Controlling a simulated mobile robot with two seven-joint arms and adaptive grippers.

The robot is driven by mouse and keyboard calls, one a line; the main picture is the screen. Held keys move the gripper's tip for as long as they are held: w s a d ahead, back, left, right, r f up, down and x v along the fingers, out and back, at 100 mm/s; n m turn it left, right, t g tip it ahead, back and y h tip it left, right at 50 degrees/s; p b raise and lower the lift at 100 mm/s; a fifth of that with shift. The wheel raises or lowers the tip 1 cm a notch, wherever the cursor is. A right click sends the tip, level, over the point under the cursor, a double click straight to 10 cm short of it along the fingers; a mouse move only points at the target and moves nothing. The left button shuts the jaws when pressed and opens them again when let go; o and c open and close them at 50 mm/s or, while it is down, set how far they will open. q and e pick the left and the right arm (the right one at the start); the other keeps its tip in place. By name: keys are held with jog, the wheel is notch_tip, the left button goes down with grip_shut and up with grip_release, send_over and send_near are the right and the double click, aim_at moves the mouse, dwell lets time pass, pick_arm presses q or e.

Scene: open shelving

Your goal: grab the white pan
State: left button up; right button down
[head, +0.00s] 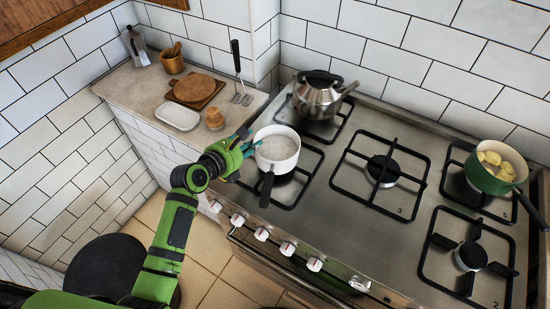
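The white pan (278,148) stands on the front-left burner of the stove, with pale contents inside. Its black handle (267,188) points toward the stove's front edge. My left gripper (246,148) is at the pan's left side, with its fingers close to the pan wall. I cannot tell whether they touch it or how far apart they are. The handle is clear of the gripper. My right gripper is not in view.
A steel kettle (318,98) stands behind the pan. A green pot (495,165) with yellow pieces sits at the far right. The middle burner (383,170) is empty. A counter (130,85) at the left holds a white dish (178,118), boards and a small jar.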

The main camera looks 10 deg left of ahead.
aim_at(259, 134)
pick_arm(q)
jog(key=shift+x, duration=2.7)
jog(key=shift+s, duration=0.1)
grip_shut()
jog(key=shift+r, duration=0.1)
